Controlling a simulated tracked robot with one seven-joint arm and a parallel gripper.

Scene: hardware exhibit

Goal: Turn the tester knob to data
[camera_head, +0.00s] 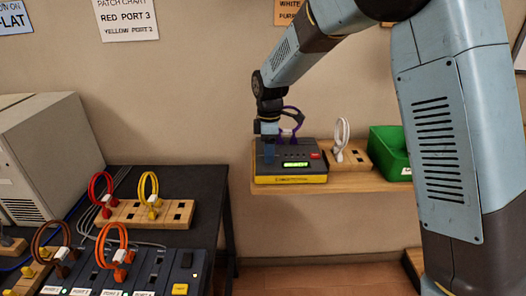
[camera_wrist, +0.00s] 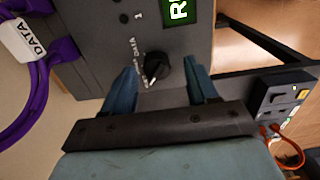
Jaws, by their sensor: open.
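The tester (camera_head: 315,171) is a dark grey box with a yellow lower edge and a lit green display, on the wooden shelf. Its black round knob (camera_wrist: 157,68) shows in the wrist view, with small white lettering around it, including DATA at the upper left. The pointer's exact setting is hard to make out. My gripper (camera_wrist: 163,70) is open, with one blue finger on each side of the knob and gaps visible between. In the head view my gripper (camera_head: 269,152) is over the tester's left part and hides the knob.
On the shelf, a white cable loop (camera_head: 340,138) and a green bin (camera_head: 388,148) stand to the right. A dark table (camera_head: 215,220) with coloured cable loops and a port panel is at left.

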